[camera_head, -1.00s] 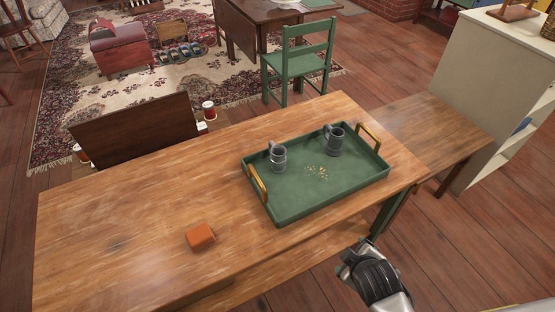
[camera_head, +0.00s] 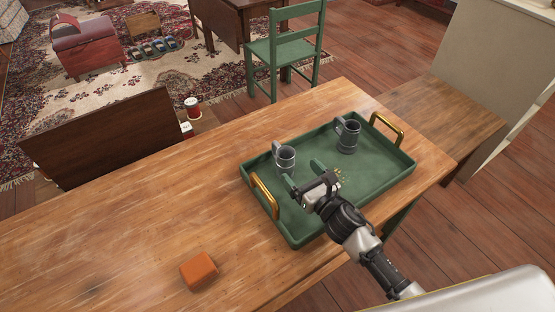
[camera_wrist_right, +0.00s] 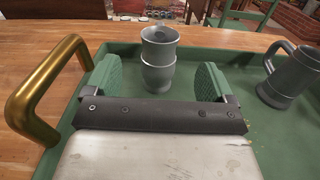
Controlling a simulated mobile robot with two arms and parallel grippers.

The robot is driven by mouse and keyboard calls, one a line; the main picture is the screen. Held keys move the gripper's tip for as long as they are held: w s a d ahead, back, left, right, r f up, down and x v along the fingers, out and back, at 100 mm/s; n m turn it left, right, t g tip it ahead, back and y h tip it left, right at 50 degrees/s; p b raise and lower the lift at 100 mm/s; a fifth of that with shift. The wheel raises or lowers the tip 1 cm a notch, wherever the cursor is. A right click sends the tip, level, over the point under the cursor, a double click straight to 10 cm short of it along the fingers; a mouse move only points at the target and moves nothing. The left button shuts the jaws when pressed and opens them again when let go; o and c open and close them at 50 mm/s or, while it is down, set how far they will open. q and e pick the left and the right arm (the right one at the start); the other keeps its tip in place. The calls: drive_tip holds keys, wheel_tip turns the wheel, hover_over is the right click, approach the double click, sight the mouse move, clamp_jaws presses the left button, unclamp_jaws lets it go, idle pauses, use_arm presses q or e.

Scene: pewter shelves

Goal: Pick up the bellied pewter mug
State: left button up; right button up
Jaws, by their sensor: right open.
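Two grey pewter mugs stand upright in a green tray (camera_head: 297,236) on the wooden table. The left mug (camera_head: 285,158) has a flared rim and a rounded lower body, and looks like the bellied one; it also shows in the right wrist view (camera_wrist_right: 159,62). The other mug (camera_head: 348,136) has straighter, tapering sides and stands farther right, also in the right wrist view (camera_wrist_right: 290,78). My right gripper (camera_head: 304,177) is open and empty over the tray, its green fingers pointing toward the left mug, which appears centred between them beyond the fingertips. My left gripper is not in view.
The tray has brass handles at its left (camera_head: 265,195) and right (camera_head: 387,128) ends. Small golden crumbs lie on its floor. An orange block (camera_head: 198,270) sits on the table at the front left. The table's left part is clear.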

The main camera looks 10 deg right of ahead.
sight(291, 161)
drive_tip(key=shift+x, duration=1.25)
drive_tip(key=x, duration=0.2)
drive_tip(key=p+x, duration=0.1)
drive_tip(key=shift+w+a+r, duration=0.1)
drive_tip(key=shift+w+r, duration=0.15)
drive_tip(key=shift+w, duration=0.05)
drive_tip(key=shift+w+a, duration=0.15)
drive_tip(key=shift+w, duration=0.2)
drive_tip(key=shift+w+f, duration=0.1)
drive_tip(key=shift+w, duration=0.1)
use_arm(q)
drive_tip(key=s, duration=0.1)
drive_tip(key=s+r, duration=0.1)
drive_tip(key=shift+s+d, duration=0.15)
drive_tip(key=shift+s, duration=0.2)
use_arm(e)
drive_tip(key=c, duration=1.1)
